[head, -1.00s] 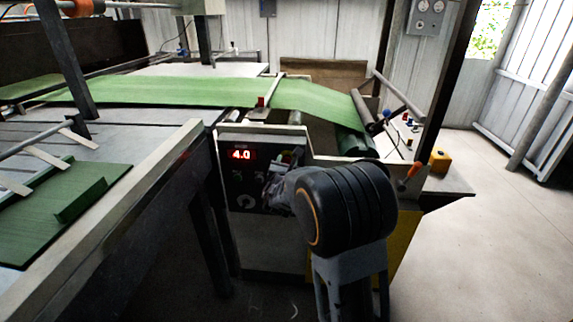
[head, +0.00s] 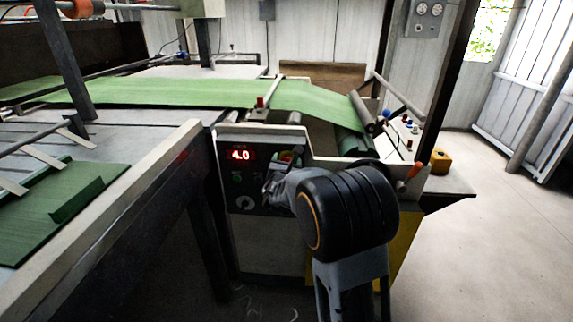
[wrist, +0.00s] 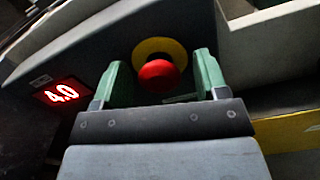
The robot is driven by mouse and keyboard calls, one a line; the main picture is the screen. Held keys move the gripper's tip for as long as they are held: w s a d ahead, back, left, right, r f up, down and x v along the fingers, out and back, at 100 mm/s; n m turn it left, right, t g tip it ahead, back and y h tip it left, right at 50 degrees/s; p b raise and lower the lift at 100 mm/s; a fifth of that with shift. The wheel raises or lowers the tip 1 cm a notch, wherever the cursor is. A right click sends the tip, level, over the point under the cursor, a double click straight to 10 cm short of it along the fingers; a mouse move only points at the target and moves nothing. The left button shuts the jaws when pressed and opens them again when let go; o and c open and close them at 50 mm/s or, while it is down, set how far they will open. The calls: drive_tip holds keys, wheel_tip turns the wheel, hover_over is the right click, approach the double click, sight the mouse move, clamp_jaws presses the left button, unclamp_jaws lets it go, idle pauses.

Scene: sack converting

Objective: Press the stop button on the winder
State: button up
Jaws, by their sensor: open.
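The winder's control panel (head: 246,172) is dark, with a red display (head: 240,155) reading 4.0; the display also shows in the wrist view (wrist: 62,93). A red mushroom-shaped stop button (wrist: 158,75) on a yellow disc (wrist: 160,50) shows in the wrist view. My gripper (wrist: 157,80) is open, with its green fingers on either side of the button in that view. No gap or contact with the button can be made out. In the head view my arm covers part of the panel, and my gripper (head: 270,182) is at the panel's right part.
Green sheet material (head: 200,94) runs across the machine to a roller (head: 352,142) on the right. A pale side rail (head: 110,215) stands left of the panel. A yellow box (head: 440,162) and an orange-handled tool (head: 410,175) are at right. The floor at far right is clear.

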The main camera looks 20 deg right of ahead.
drive_tip(key=v, duration=1.3)
drive_tip(key=shift+s+a+p, duration=0.25)
drive_tip(key=shift+s+p, duration=0.05)
drive_tip(key=shift+p, duration=0.1)
drive_tip(key=s+d+f+m+g+p, duration=0.1)
drive_tip(key=s+d+m+g+p, duration=0.15)
drive_tip(key=s+m+g, duration=0.5)
drive_tip(key=s+d+f+m+g+p, duration=0.25)
drive_tip(key=s+m+g, duration=0.25)
drive_tip(key=m, duration=0.5)
drive_tip(key=s+a+r+m+y+p, duration=0.3)
drive_tip(key=a+r+m+y+p, duration=0.1)
drive_tip(key=r+p, duration=0.3)
drive_tip(key=s+a+r+m+y+p, duration=0.3)
drive_tip(key=a+r+m+y+p, duration=0.2)
drive_tip(key=r, duration=0.6)
drive_tip(key=a+m+p, duration=0.1)
drive_tip(key=a+p, duration=0.1)
drive_tip(key=shift+r+p, duration=0.25)
drive_tip(key=shift+p, duration=0.15)
